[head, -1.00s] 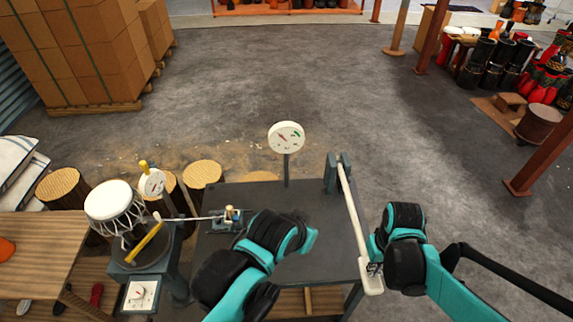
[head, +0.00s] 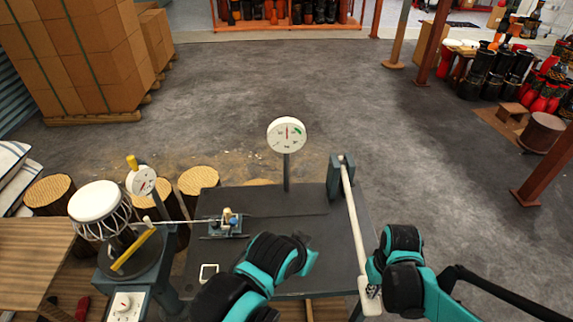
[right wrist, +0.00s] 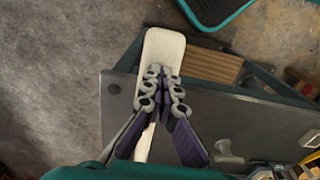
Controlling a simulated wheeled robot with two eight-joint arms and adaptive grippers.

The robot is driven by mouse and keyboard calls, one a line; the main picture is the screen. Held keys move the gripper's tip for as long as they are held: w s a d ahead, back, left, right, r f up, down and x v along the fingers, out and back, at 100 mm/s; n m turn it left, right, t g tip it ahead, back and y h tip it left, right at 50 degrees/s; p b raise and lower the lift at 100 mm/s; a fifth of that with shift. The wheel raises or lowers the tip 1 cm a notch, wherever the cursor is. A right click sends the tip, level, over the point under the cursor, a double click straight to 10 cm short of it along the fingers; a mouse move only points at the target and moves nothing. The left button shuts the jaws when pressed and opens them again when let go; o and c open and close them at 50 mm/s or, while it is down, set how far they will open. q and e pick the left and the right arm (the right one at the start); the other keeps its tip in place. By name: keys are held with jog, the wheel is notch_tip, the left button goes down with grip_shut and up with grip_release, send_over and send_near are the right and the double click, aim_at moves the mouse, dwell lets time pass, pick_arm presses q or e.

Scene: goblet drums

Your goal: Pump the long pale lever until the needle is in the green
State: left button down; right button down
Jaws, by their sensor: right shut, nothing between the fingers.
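The long pale lever (head: 354,220) runs from a grey post (head: 340,175) at the bench's back right toward me, ending in a wide pale paddle (head: 370,305). My right gripper (head: 371,291) is shut with nothing between its fingers. In the right wrist view its fingertips (right wrist: 163,73) lie over the paddle (right wrist: 160,50); contact is hard to judge. The round white gauge (head: 286,134) stands on a pole behind the bench. Its red needle points about straight up, left of the green band (head: 298,131). My left arm reaches over the bench front; its gripper is hidden.
The dark bench top (head: 270,225) carries a small clamp device (head: 229,222) with a thin rod. At left stand a white drum (head: 94,202), a smaller gauge (head: 141,181) and a yellow bar (head: 133,251). Log stools (head: 198,180) stand behind.

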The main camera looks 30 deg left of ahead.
notch_tip(320, 180, up, 18)
jog(key=s+p, duration=0.1)
jog(key=p, duration=1.3)
jog(key=shift+d+r, duration=0.2)
jog(key=shift+d, duration=0.2)
jog(key=f+b, duration=0.5)
jog(key=f, duration=0.1)
jog(key=f+b, duration=0.5)
jog(key=f, duration=0.1)
jog(key=f+b, duration=0.5)
jog(key=f, duration=0.1)
jog(key=shift+w+a+f+b, duration=0.3)
jog(key=shift+w+f, duration=0.05)
jog(key=shift+w, duration=0.05)
notch_tip(320, 180, up, 19)
jog(key=s+p, duration=0.1)
jog(key=p, duration=1.4)
jog(key=shift+d+f, duration=0.15)
jog(key=shift+d, duration=0.25)
